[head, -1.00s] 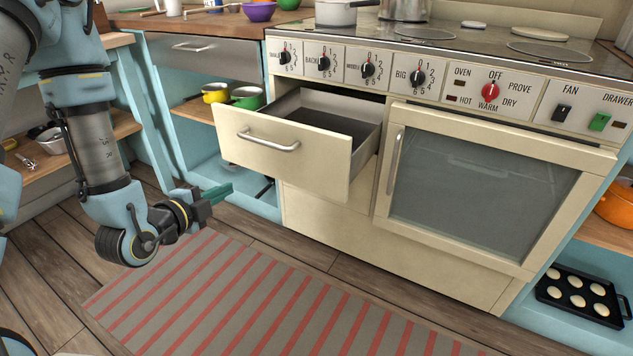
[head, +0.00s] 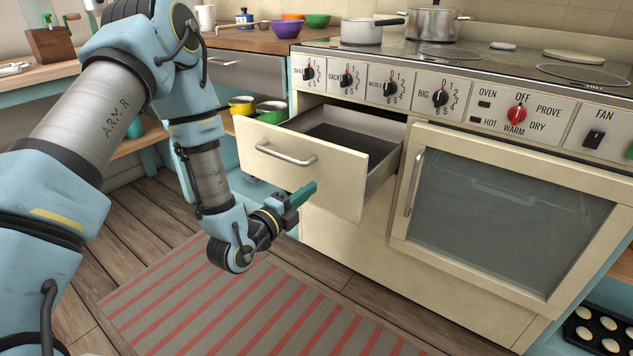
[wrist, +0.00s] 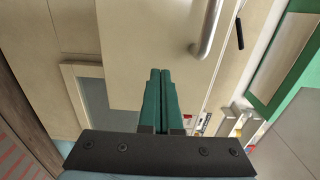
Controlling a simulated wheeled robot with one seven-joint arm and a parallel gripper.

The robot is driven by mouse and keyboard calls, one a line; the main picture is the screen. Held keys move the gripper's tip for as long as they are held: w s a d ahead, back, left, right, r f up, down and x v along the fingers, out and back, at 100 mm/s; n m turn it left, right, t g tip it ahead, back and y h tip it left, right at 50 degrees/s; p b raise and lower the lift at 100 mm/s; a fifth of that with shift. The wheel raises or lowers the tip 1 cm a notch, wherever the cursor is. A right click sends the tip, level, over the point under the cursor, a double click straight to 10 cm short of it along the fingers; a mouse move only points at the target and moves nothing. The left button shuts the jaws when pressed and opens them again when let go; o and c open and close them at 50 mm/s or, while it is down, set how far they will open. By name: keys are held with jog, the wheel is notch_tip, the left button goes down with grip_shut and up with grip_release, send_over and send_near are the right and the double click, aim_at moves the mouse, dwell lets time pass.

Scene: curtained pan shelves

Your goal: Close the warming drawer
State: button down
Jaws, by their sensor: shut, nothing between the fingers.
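The warming drawer (head: 350,187) is a cream-fronted drawer under the stove's knob panel, left of the oven door. It is pulled well out, and its grey inside looks empty. Its curved metal handle (head: 285,154) runs across the front. My gripper (head: 306,194) has green fingers, pressed together and empty. It is in front of the drawer's lower edge, below the handle. In the wrist view the shut fingers (wrist: 161,100) point at the cream drawer front (wrist: 140,40), with the handle (wrist: 207,30) to the upper right. I cannot tell whether the fingertips touch the front.
The glass oven door (head: 500,220) is right of the drawer, with its own upright handle (head: 414,182). A yellow pot (head: 241,105) and a green pot (head: 271,112) stand on the shelf to the left. A striped rug (head: 240,310) covers the floor in front.

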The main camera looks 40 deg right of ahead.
aim_at(324, 179)
jog(key=shift+x, duration=1.75)
jog(key=shift+d, duration=0.1)
